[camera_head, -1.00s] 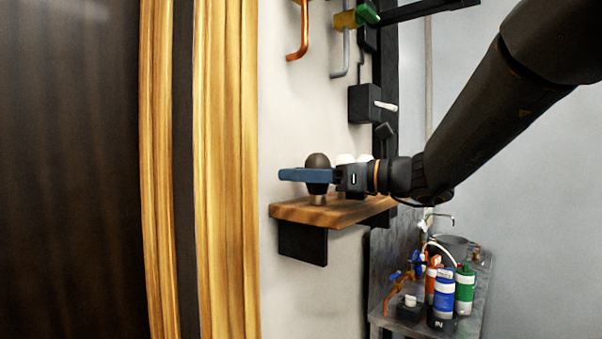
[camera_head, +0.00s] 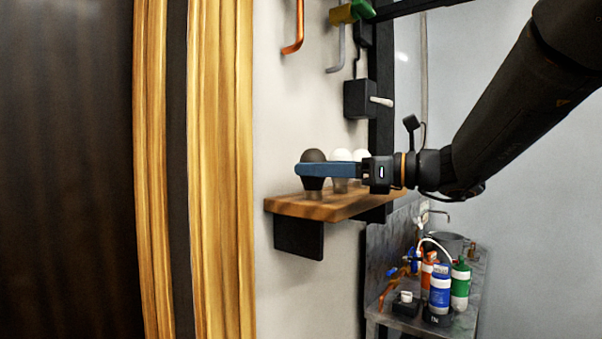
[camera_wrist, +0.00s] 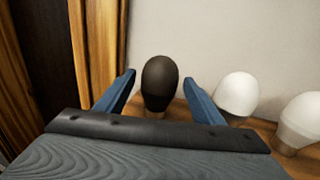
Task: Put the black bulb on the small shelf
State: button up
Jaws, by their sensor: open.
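The black bulb (camera_head: 314,156) stands upright on the small wooden shelf (camera_head: 290,208), near its left end. In the wrist view the black bulb (camera_wrist: 159,82) is between the two blue fingers, with a gap showing on each side. My gripper (camera_head: 312,170) is open and reaches in from the right at the bulb's height. A finger hides the middle of the bulb in the head view. The bulb's base meets the shelf top.
Two white bulbs stand on the shelf to the right, the nearer one (camera_wrist: 236,94) close to my right finger. A wooden frame (camera_head: 222,170) rises left of the shelf. A black box with a white lever (camera_head: 360,99) is on the wall above. A side table with bottles (camera_head: 440,288) is below right.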

jog(key=b+v, duration=0.1)
jog(key=v, duration=0.5)
jog(key=shift+s+d, duration=0.2)
jog(key=shift+d, duration=0.15)
jog(key=shift+s, duration=0.1)
